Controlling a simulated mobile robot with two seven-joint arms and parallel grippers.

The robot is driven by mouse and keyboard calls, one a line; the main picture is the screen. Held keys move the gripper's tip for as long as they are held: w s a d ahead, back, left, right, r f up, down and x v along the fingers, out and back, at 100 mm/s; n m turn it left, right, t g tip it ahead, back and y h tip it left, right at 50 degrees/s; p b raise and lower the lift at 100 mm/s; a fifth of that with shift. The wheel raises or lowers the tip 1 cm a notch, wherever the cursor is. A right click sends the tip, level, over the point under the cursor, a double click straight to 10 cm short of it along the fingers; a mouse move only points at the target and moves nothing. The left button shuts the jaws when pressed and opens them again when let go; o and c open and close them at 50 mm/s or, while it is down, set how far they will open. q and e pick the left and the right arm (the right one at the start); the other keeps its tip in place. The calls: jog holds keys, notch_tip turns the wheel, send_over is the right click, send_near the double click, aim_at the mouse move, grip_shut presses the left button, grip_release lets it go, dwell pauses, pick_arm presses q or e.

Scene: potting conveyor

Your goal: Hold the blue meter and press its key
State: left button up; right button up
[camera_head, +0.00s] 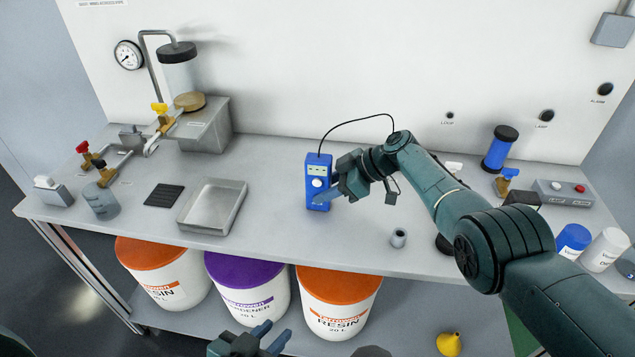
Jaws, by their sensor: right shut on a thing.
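The blue meter (318,170) is at the middle of the bench, with a small display at its top and a round pale key or dial below it. A black cable loops from its top toward my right wrist. My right gripper (326,193) reaches in from the right and is shut on the meter's lower right side. Whether the meter touches the bench cannot be told. My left gripper (271,335) is low in the picture, in front of the bench and well below the meter. Its two fingers are apart, with nothing between them.
A metal tray (213,206) and a black pad (164,196) lie left of the meter. Resin buckets (338,290) stand below the bench edge. The bench between tray and meter is clear.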

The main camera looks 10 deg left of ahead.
pick_arm(q)
grip_shut()
dwell(1.4)
